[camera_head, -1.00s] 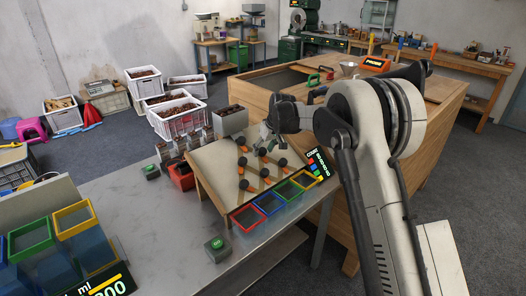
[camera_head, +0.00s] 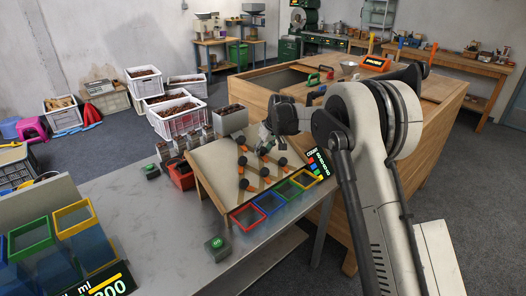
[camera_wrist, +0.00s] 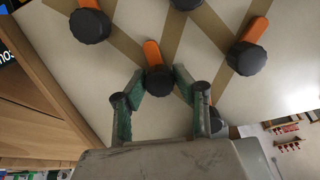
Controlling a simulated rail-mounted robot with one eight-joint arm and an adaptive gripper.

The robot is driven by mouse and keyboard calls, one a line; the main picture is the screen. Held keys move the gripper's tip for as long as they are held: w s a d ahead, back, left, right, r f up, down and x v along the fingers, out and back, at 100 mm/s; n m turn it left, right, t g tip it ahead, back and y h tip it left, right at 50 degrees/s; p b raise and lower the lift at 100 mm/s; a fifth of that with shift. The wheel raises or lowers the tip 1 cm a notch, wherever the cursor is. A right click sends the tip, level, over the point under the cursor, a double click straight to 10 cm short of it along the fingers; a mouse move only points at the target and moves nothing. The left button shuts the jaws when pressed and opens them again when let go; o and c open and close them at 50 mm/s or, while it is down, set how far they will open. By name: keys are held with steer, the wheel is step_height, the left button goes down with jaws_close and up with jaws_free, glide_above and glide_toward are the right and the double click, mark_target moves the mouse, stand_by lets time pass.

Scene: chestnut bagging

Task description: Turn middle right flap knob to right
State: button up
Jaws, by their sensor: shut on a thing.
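The sloped pale board (camera_head: 215,155) on the table carries several black knobs with orange pointers, joined by brown diagonal strips. My gripper (camera_head: 264,136) is at the upper right part of the board in the head view. In the wrist view my gripper (camera_wrist: 157,76) has one finger on each side of a black flap knob (camera_wrist: 158,86) and is shut on it. Its orange pointer (camera_wrist: 152,52) points up and slightly left in that picture. In the head view the arm and gripper partly cover this area.
Other knobs stand close by: one at the upper left (camera_wrist: 90,26), one at the right (camera_wrist: 246,59), and one partly behind the right finger (camera_wrist: 214,121). Coloured bins (camera_head: 249,217) stand below the board's lower edge. A wooden counter (camera_head: 300,95) stands behind my arm.

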steer(key=n+b, duration=0.2)
steer(key=n, duration=0.1)
steer(key=shift+f+n, duration=0.15)
steer(key=shift+n, duration=0.15)
steer(key=shift+n+t+b, duration=0.5)
steer(key=shift+n+b, duration=0.5)
steer(key=shift+n, duration=0.8)
steer(key=o, duration=1.1)
steer(key=shift+o, duration=0.2)
steer(key=shift+r, duration=0.25)
steer(key=v, duration=1.2)
steer(key=shift+a, duration=0.2)
